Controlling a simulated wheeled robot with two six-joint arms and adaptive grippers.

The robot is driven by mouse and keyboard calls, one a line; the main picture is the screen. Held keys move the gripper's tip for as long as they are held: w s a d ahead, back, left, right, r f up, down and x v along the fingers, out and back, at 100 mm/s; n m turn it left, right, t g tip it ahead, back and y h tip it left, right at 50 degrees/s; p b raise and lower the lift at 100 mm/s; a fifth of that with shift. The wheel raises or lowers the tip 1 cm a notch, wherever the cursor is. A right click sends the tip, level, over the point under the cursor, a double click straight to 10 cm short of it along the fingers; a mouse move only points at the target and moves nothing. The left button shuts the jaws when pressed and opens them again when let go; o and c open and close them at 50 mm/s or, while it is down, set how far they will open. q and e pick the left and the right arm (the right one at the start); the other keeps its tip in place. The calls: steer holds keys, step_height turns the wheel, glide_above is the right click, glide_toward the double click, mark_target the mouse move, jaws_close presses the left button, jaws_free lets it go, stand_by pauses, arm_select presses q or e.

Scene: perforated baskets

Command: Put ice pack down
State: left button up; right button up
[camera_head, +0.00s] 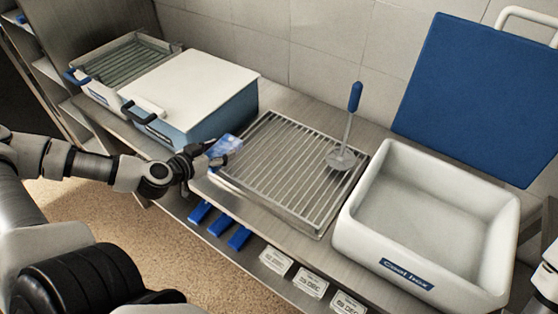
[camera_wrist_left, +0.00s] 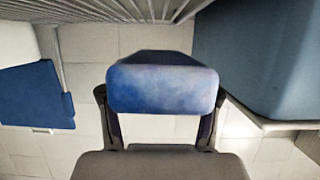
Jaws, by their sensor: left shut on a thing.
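The ice pack (camera_head: 226,146) is a blue block with a paler part. My left gripper (camera_head: 207,152) is shut on it at the left edge of the metal rack (camera_head: 262,182), near the blue-sided box. In the left wrist view, the ice pack (camera_wrist_left: 162,88) sits between the two fingers of my left gripper (camera_wrist_left: 160,110). I cannot tell whether the ice pack touches the rack. My right gripper does not show clearly; only a bit of grey at the lower right edge of the head view may be mine.
A blue-sided box with a white lid (camera_head: 192,85) stands left of the rack. A ladle-like tool with a blue handle (camera_head: 355,97) stands on the rack. An empty white cool box (camera_head: 384,225) with its blue lid (camera_head: 470,95) raised is on the right. Blue bars (camera_head: 219,224) lie below.

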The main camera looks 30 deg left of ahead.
arm_select(q)
steer(key=w+d+b, duration=0.1)
steer(key=w+d+f+b, duration=0.1)
steer(key=b, duration=0.1)
steer(key=w+d+b, duration=0.1)
steer(key=b, duration=0.1)
steer(key=shift+w+d+f, duration=0.15)
steer(key=shift+d+f, duration=0.25)
steer(key=b, duration=0.3)
glide_above(269, 164)
steer(key=shift+a+r, duration=0.15)
steer(key=shift+a, duration=0.1)
steer(key=shift+w+d, duration=0.1)
steer(key=shift+d, duration=0.15)
step_height(269, 164, down, 3)
steer(key=shift+f+p, duration=0.2)
steer(key=shift+p, duration=0.1)
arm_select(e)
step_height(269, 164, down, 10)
arm_select(q)
steer(key=shift+f, duration=0.15)
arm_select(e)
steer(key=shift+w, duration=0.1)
arm_select(q)
steer(key=shift+f, duration=0.1)
steer(key=o, duration=1.3)
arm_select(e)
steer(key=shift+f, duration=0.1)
